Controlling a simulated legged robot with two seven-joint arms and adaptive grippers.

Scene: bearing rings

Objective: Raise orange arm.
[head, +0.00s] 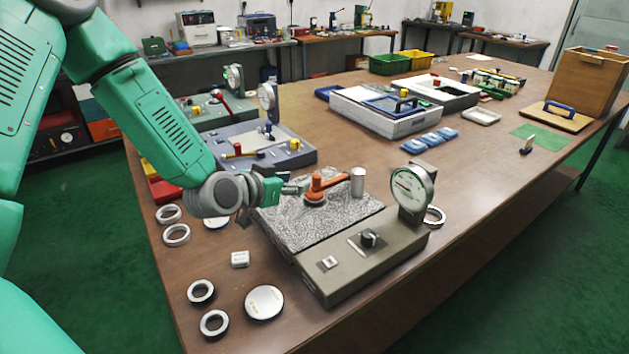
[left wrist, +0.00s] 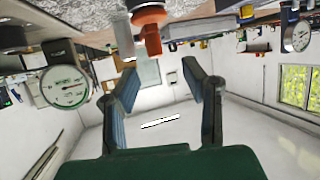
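The orange arm (head: 328,182) sits on a grey, speckled plate (head: 345,222) of a measuring device, beside a silver cylinder (head: 357,181). A round dial gauge (head: 411,187) stands at the device's right. My left gripper (head: 300,187) is just left of the orange arm, low over the plate. In the left wrist view, which looks upside down, its two fingers (left wrist: 161,74) are spread with empty space between them. The orange arm (left wrist: 152,35) shows beyond the fingertips, near the top middle. My right gripper is not in view.
Several bearing rings (head: 214,322) and a round silver disc (head: 264,303) lie on the table at front left. A similar blue-grey device (head: 290,158) stands behind the plate. The table's middle right is mostly clear.

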